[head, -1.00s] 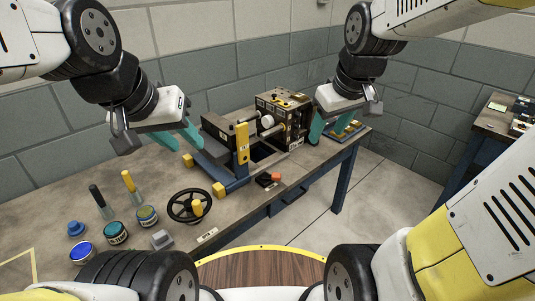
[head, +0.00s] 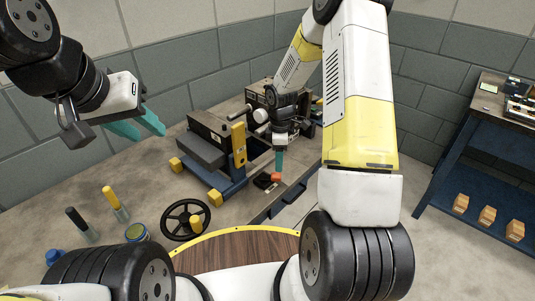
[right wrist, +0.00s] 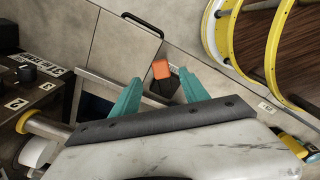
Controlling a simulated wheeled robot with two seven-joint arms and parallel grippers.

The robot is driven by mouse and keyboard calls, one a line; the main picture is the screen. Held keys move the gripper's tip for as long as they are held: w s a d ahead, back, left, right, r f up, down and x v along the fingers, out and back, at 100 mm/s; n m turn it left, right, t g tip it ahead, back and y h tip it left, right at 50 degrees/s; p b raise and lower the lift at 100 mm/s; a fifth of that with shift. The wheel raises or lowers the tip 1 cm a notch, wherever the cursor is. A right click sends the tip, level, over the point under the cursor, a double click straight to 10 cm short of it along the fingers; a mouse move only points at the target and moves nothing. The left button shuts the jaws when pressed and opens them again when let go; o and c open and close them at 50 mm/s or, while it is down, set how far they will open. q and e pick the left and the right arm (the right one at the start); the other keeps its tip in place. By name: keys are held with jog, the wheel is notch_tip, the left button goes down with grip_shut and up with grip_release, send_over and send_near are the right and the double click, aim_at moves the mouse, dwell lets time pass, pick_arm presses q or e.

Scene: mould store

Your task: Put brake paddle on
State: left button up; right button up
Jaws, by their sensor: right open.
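A small orange block with a dark part (head: 276,177) lies on the table in front of the machine; it may be the brake paddle. In the right wrist view the orange block (right wrist: 161,69) shows between the fingertips, with a black piece beside it. My right gripper (head: 280,160) points down just above it, open and empty. Its teal fingers (right wrist: 161,90) are spread to either side of the block in that view; the height gap is hard to judge. My left gripper (head: 142,124) is open and empty, left of the machine and above the table.
The machine (head: 205,137) with a blue frame (head: 228,185) and yellow upright (head: 238,145) stands behind. A black handwheel (head: 172,220) lies in front-left, near yellow- and black-handled tools. A second bench (head: 495,105) stands at the right.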

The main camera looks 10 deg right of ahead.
aim_at(278, 175)
notch_tip(278, 175, down, 7)
jog(key=shift+r, duration=0.1)
dwell(0.3)
grip_shut()
